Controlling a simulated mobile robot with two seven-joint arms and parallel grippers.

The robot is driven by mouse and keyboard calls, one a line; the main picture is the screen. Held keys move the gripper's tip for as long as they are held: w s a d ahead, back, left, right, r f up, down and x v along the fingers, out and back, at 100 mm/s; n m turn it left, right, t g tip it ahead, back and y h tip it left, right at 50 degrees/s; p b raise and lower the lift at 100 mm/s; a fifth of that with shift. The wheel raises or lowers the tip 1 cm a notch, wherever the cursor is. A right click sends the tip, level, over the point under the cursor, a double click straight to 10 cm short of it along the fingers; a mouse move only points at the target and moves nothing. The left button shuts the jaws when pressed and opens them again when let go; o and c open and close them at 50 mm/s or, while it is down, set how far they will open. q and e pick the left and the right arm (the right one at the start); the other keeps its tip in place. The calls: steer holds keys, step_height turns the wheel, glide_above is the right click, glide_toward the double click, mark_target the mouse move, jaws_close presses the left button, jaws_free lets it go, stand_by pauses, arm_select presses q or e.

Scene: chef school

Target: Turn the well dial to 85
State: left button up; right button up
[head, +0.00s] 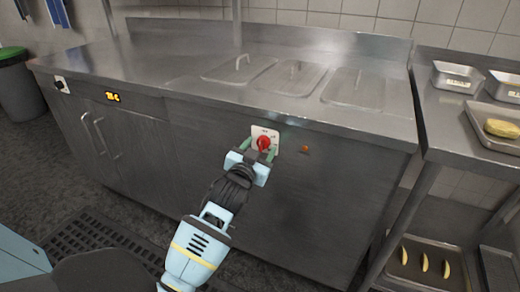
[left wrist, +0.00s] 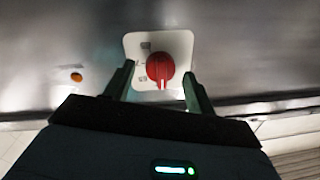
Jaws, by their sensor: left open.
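The well dial is a red knob (head: 264,143) on a white plate (head: 258,131) on the front of the steel counter. In the left wrist view the red knob (left wrist: 160,68) sits on its white plate (left wrist: 183,44), its ridge pointing toward the bottom of the picture. The plate's markings are too small to read. My left gripper (head: 259,150) is open at the dial. In the left wrist view its two fingers (left wrist: 157,88) stand on either side of the knob, with gaps between. My right gripper is not in view.
A small orange light (head: 306,149) is beside the dial; it also shows in the wrist view (left wrist: 76,77). Several lidded wells (head: 292,78) are set in the counter top. A lit display (head: 113,97) and a black knob (head: 61,86) are at left. A shelf with trays (head: 492,118) stands right.

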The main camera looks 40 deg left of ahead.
arm_select(q)
steer(key=shift+w+a, duration=0.1)
steer(key=shift+w, duration=0.2)
steer(key=c, duration=1)
